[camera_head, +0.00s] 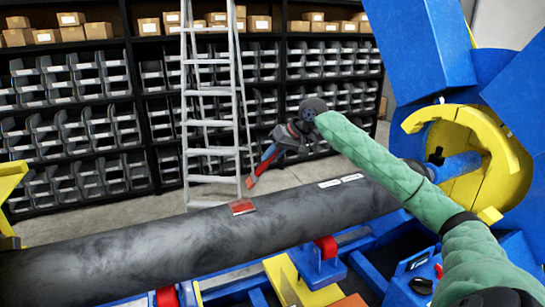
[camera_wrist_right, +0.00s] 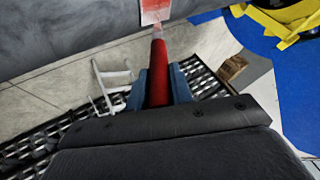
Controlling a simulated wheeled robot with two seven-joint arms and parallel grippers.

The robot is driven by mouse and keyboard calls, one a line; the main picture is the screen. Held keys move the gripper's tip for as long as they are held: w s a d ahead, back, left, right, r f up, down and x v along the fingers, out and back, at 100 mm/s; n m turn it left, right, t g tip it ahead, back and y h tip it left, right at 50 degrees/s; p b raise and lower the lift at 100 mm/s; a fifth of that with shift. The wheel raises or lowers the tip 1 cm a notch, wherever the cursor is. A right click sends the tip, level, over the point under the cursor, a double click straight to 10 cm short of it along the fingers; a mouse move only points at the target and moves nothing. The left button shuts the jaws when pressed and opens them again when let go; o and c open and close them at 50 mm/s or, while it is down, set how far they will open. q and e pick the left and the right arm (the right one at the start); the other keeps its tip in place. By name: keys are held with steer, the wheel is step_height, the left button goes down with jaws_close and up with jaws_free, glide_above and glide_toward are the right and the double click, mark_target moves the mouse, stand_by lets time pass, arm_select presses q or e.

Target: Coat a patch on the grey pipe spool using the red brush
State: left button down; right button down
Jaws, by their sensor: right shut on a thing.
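The grey pipe spool (camera_head: 150,240) runs from the lower left up to the yellow chuck at the right. A red rectangular patch (camera_head: 242,207) lies on its upper side; it also shows at the top of the wrist view (camera_wrist_right: 155,11), with a paler lower edge. My right gripper (camera_head: 267,158) reaches over from behind the spool, its blue fingers shut on the red brush (camera_wrist_right: 159,68). The brush tip is at the patch's edge in the wrist view; I cannot tell whether it touches. My left gripper is not in view.
The blue positioner with its yellow chuck (camera_head: 465,150) stands at the right. Blue supports with red rollers (camera_head: 326,247) are under the spool. A grey ladder (camera_head: 213,100) and black shelves of bins (camera_head: 105,85) stand behind. Bare floor (camera_head: 130,218) lies between.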

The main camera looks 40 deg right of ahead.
steer(key=shift+s+d+r, duration=0.1)
steer(key=shift+r, duration=0.85)
steer(key=shift+r+p, duration=0.3)
steer(key=shift+r, duration=0.25)
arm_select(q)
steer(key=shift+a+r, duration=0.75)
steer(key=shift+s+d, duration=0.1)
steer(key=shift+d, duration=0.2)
arm_select(e)
steer(key=shift+f, duration=0.1)
